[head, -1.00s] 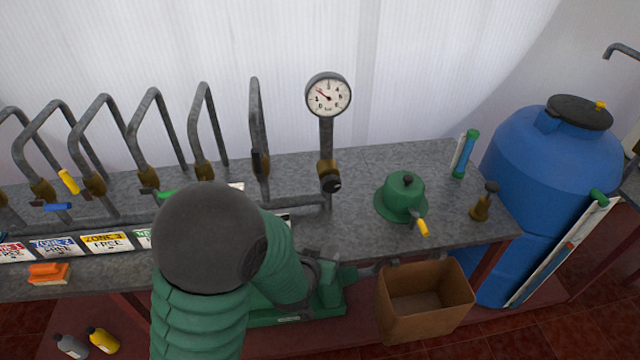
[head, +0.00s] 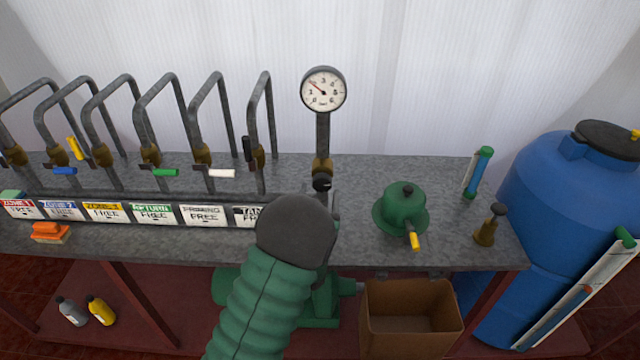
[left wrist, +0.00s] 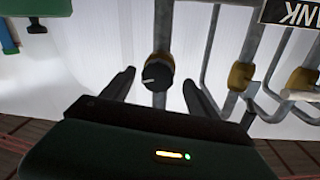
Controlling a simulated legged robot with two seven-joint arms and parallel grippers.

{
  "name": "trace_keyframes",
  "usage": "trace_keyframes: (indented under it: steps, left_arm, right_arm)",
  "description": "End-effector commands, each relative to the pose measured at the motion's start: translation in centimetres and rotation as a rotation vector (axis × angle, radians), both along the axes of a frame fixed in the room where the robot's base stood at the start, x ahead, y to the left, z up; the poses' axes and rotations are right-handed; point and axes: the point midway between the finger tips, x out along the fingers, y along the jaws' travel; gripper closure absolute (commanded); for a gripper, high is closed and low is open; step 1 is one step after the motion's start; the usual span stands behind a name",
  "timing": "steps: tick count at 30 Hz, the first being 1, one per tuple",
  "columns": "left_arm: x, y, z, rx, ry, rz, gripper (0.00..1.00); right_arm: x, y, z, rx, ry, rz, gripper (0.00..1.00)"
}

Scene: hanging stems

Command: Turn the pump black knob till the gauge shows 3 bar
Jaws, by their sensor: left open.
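The pump's black knob (head: 322,182) sits on a brass valve body below the round gauge (head: 323,91). The gauge's red needle points up and left, above the 1 and short of the top. In the left wrist view the knob (left wrist: 157,73) has a white mark pointing left. My left gripper (left wrist: 158,80) is open, with one finger on each side of the knob and visible space between; contact is not seen. In the head view my dark wrist and green arm hide most of this gripper just below the knob. My right gripper is not in view.
Bent pipes with coloured valve handles and labels stand left on the grey bench (head: 355,240). Right of the knob are a green domed part (head: 404,208) and a brass piece (head: 489,225). A cardboard box (head: 411,345) is below, and a blue barrel (head: 565,190) stands right.

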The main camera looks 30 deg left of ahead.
Motion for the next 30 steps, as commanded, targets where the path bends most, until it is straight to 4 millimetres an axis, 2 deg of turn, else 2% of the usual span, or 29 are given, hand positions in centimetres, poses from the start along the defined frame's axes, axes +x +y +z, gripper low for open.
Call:
trace_keyframes:
  steps: [3, 6, 16, 30]
  left_arm:
    - [2.1, 1.1, 0.1, 0.001, 0.001, -0.001, 0.32]
    - [3.2, 1.9, 0.0, -0.002, 0.0, 0.0, 0.32]
    - [3.8, 2.3, -0.1, -0.003, 0.0, -0.001, 0.32]
    - [3.7, 2.0, 0.0, -0.002, -0.002, -0.003, 0.92]
  right_arm:
    - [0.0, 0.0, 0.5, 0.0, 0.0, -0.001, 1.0]
    - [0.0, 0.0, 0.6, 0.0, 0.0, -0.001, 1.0]
    - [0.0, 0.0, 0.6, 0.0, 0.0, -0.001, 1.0]
    - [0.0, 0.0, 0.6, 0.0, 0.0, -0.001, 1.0]
